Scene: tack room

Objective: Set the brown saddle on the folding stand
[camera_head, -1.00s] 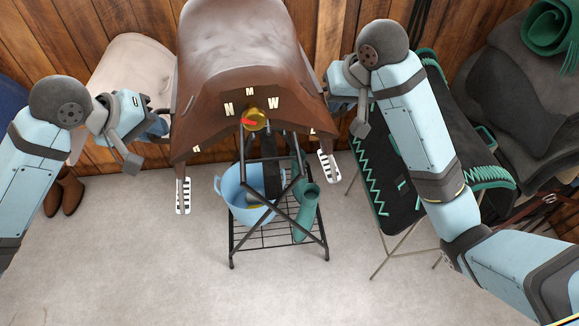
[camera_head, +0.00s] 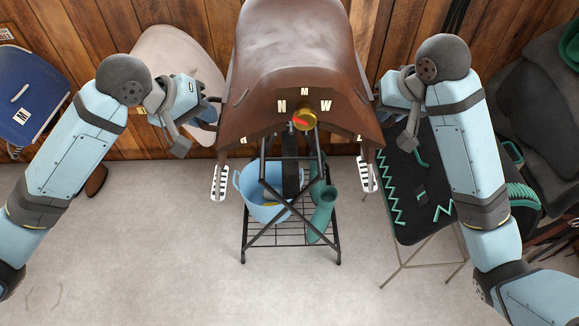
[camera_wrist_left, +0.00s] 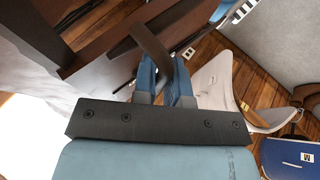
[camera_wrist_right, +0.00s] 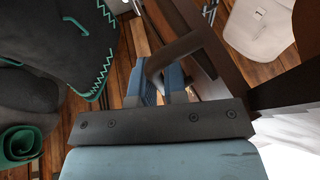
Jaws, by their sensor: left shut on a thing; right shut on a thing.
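The brown saddle (camera_head: 297,45) is held up between my two grippers in the head view, nearly level, with pale stirrups hanging at both sides. It is lined up over the black folding stand (camera_head: 268,229) and hides the stand's top, so I cannot tell whether they touch. My left gripper (camera_head: 213,103) is shut on a brown bar-like part at the saddle's left side, also seen in the left wrist view (camera_wrist_left: 165,72). My right gripper (camera_head: 379,97) is shut on a similar part at the right side, also in the right wrist view (camera_wrist_right: 158,82).
A light blue bucket (camera_head: 262,206) and a green boot-like item (camera_head: 321,212) are at the stand's lower rack. A black pad with green trim (camera_head: 415,200) lies on a thin-legged rack at right. Front floor is clear.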

